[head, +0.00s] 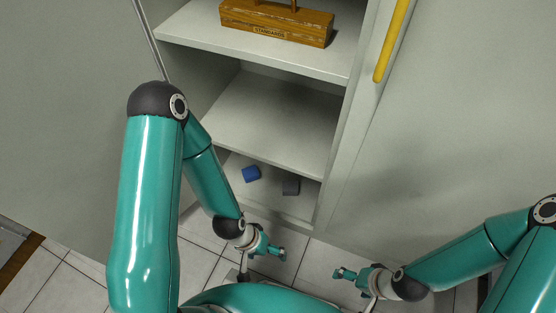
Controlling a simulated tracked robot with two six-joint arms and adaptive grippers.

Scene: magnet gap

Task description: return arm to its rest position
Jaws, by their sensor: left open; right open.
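My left gripper (272,250) is at the end of the left teal arm, in front of and below the cabinet's bottom compartment. It is open and nothing shows between its fingers. My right gripper (345,276) is to the right, low over the tiled floor in front of the cabinet. It is open and nothing shows in it. The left arm reaches down across the cabinet's left side; the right arm comes in from the right edge. Both grippers are apart from each other and small in the view.
An open grey cabinet (335,150) stands ahead. A blue piece (251,174) and a dark grey piece (291,186) lie in its bottom compartment. A wooden block marked "STANDARDS" (275,22) sits on the upper shelf. A yellow handle (391,42) is on the right. Tiled floor (197,262) lies below.

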